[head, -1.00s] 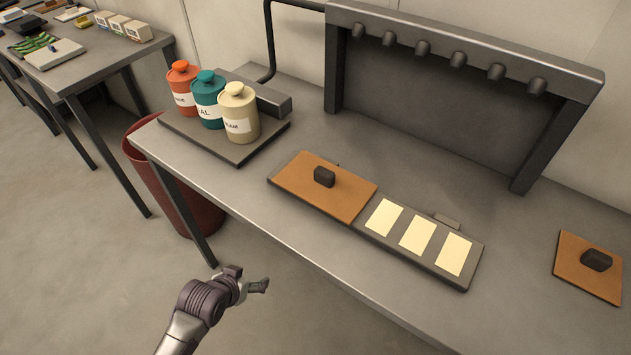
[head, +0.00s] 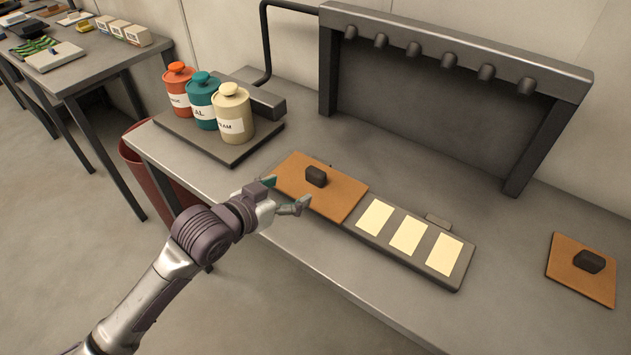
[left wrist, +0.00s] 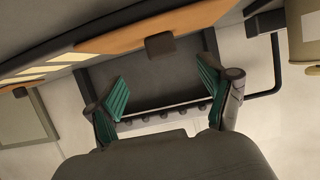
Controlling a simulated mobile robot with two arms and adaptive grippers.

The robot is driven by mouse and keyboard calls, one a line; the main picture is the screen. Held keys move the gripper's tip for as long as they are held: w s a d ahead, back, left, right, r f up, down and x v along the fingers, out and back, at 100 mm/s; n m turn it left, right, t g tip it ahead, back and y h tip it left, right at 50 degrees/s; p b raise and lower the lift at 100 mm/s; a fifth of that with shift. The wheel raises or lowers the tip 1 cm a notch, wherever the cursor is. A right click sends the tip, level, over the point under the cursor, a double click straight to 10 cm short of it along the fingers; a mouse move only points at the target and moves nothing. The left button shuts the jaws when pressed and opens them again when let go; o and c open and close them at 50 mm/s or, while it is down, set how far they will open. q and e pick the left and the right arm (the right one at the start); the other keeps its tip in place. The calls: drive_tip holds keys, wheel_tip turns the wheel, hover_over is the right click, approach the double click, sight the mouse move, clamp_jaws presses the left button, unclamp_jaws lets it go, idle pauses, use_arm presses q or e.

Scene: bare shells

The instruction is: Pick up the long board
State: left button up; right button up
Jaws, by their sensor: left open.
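A long dark board (head: 400,262) lies on the grey bench. Three cream cards (head: 408,236) sit on its right half. An orange-brown plate (head: 335,196) with a black knob (head: 316,176) covers its left half. In the left wrist view the plate (left wrist: 190,24) and knob (left wrist: 160,44) show upside down, near the top. My left gripper (head: 290,195) is open and empty, at the plate's front left edge; its fingertips overlap that edge in the head view, and I cannot tell whether they touch. Its green-padded fingers (left wrist: 163,88) stand apart in the left wrist view. My right gripper is not in view.
Orange, teal and cream canisters (head: 233,113) stand on a dark tray (head: 240,149) at the back left. A dark rack with pegs (head: 440,100) stands behind the board. A second orange-brown plate (head: 570,279) lies at the right. A red bin (head: 150,180) stands below the bench's left end.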

sight(312, 178)
use_arm(q)
drive_tip(key=p+x, duration=0.1)
drive_tip(key=x, duration=1)
drive_tip(key=shift+w+f, duration=0.2)
drive_tip(key=c, duration=1.4)
